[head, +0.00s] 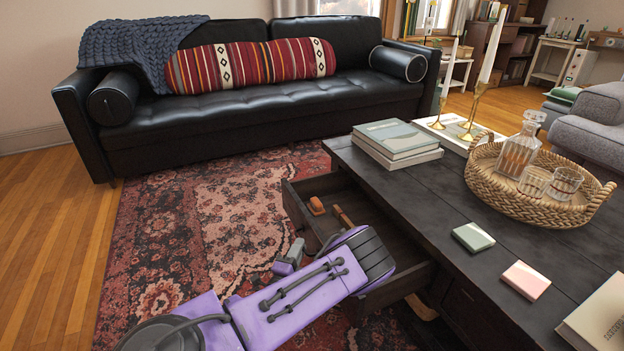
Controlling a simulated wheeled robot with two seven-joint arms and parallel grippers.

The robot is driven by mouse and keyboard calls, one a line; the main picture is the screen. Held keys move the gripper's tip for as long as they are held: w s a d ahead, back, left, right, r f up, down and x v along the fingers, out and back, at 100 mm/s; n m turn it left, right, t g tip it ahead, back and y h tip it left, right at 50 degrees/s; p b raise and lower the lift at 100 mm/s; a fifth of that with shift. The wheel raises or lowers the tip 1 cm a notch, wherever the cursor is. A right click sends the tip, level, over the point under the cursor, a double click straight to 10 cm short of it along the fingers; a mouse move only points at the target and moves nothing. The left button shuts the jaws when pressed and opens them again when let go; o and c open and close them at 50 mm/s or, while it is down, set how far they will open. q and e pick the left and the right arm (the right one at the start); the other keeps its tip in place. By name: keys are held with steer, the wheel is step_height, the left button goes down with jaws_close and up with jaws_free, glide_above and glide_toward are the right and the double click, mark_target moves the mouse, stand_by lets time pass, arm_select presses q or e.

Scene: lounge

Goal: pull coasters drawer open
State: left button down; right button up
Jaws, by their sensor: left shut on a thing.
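The dark wooden coffee table (400,193) has a drawer (296,203) pulled out towards the rug. Inside it lie an orange block-like item (316,206) and a brown wooden item (342,216). My left gripper (291,255) is at the outer face of the drawer front, shut on what seems to be its handle. The handle and much of the drawer front are hidden behind my purple left arm. My right gripper is not in view.
On the table stand stacked books (397,140), a woven tray (565,213) with a decanter and glasses, and brass candlesticks (470,115). Another book (602,318) lies at the right. A black sofa (260,108) stands behind. The patterned rug (190,235) is clear left of the drawer.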

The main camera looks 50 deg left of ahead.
arm_select(q)
steer(key=shift+s+a, duration=0.1)
steer(key=shift+s, duration=0.1)
steer(key=c, duration=1.2)
jaws_free()
steer(key=shift+o, duration=0.2)
steer(key=p+v, duration=0.2)
steer(key=v, duration=0.8)
steer(key=shift+s+p, duration=0.25)
steer(key=shift+p, duration=0.05)
